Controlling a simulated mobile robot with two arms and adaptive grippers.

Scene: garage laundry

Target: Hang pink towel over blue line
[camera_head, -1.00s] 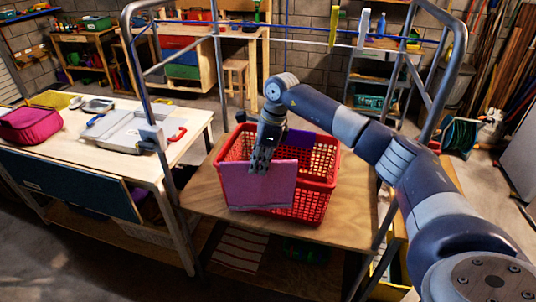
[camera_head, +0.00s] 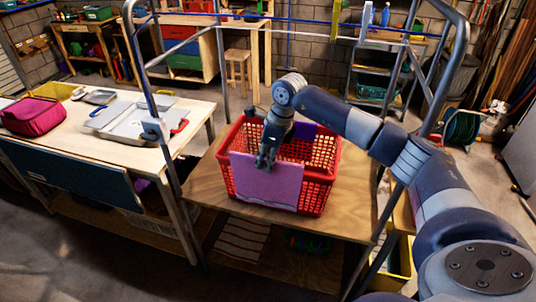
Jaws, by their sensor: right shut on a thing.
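The pink towel (camera_head: 270,185) hangs flat against the near side of the red basket (camera_head: 316,190), with its top edge near the basket's rim. My right gripper (camera_head: 266,163) reaches down from above and is shut on the towel at its upper edge. The blue line (camera_head: 310,21) runs across the metal drying frame (camera_head: 455,75), high above and behind the basket. The towel is well below the line and apart from it. My left gripper is out of view.
The basket stands on a wooden table (camera_head: 205,185) inside the frame and holds a purple cloth (camera_head: 305,131). A paler line (camera_head: 320,37) runs below the blue one. A workbench (camera_head: 110,155) with a grey tray and a pink bag (camera_head: 32,116) stands at the left.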

